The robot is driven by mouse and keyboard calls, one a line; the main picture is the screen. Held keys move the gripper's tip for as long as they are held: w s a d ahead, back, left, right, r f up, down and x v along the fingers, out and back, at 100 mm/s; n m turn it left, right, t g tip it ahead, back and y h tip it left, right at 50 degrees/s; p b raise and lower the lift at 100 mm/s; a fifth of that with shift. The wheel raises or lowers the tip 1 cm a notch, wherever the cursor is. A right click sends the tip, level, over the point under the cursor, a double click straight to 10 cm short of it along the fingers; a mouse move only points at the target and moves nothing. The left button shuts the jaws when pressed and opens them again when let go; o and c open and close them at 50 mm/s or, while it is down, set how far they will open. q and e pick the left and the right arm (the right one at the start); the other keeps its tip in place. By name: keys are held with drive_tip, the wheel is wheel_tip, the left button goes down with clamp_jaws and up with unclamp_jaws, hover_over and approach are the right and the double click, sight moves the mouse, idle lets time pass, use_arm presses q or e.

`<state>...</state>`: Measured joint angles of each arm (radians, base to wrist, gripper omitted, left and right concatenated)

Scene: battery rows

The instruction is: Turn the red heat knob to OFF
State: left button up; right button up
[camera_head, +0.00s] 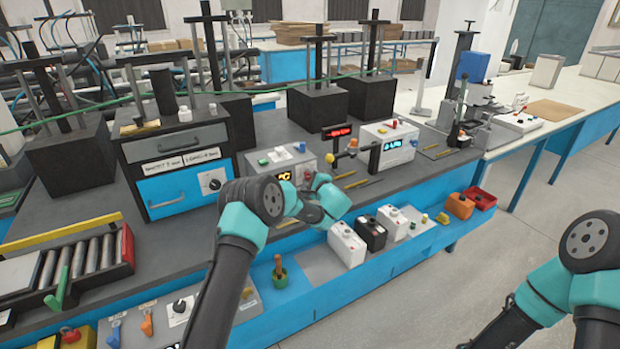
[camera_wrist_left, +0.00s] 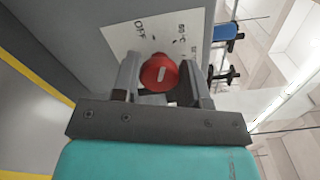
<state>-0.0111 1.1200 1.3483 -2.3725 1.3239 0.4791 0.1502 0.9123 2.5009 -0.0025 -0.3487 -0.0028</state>
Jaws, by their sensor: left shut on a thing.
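The red heat knob (camera_wrist_left: 160,66) sits on a white label plate (camera_wrist_left: 122,36) in the left wrist view. The plate carries black OFF lettering and a temperature mark. A pale line shows on the knob's face. My left gripper (camera_wrist_left: 158,84) is shut on the knob, one finger on each side. In the head view my left wrist (camera_head: 325,197) is in front of a box with a yellow display (camera_head: 285,158), and the knob is hidden there. My right arm is at the lower right, with its gripper out of view.
A blue-fronted cabinet (camera_head: 185,189) stands left of my left arm. White and black batteries (camera_head: 347,243) line the lower shelf. A roller tray (camera_head: 85,262) is at the left. The floor at right is clear.

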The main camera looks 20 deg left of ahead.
use_arm(q)
drive_tip(key=shift+n, duration=2.2)
drive_tip(key=o, duration=0.9)
drive_tip(key=shift+s+d, duration=0.1)
drive_tip(key=v, duration=1.7)
